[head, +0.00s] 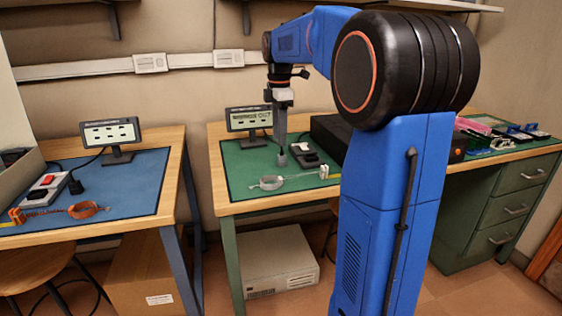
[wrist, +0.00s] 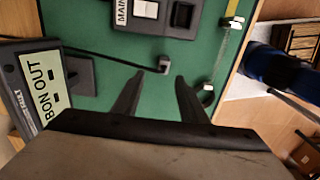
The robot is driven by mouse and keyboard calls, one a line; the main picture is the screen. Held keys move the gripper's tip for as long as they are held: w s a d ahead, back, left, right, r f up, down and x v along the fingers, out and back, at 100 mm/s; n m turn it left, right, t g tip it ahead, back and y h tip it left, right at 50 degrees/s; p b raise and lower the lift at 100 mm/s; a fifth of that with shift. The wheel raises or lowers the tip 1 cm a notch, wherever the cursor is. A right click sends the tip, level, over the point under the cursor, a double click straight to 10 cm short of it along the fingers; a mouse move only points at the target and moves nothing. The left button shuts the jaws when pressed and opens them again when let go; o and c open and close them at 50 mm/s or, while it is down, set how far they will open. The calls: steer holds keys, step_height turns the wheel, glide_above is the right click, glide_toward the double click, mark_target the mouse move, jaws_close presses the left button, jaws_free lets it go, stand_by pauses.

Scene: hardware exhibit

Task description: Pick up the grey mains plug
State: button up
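The grey mains plug (head: 282,160) stands on the green mat of the right-hand bench, left of a dark mains socket box (head: 306,155). In the wrist view the plug (wrist: 163,65) shows dark, with its black cable running left to the monitor stand. My gripper (head: 281,147) points down just above the plug in the head view. In the wrist view my gripper (wrist: 160,80) is open, its two dark fingers apart with nothing between them. The plug appears just beyond the fingertips, roughly in line with the gap. The socket box (wrist: 158,20) lies beyond it.
A monitor (head: 248,119) stands behind the plug on the green mat (head: 235,170). A pale wrist strap (head: 268,183) with a cord lies in front. A black case (head: 328,135) is to the right.

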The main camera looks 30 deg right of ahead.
mark_target(282, 155)
step_height(282, 155, down, 3)
steer(key=shift+r, duration=0.2)
steer(key=f, duration=0.2)
steer(key=s+f, duration=0.1)
steer(key=f, duration=0.1)
steer(key=shift+d+f, duration=0.15)
steer(key=shift+f, duration=0.5)
steer(key=c, duration=0.9)
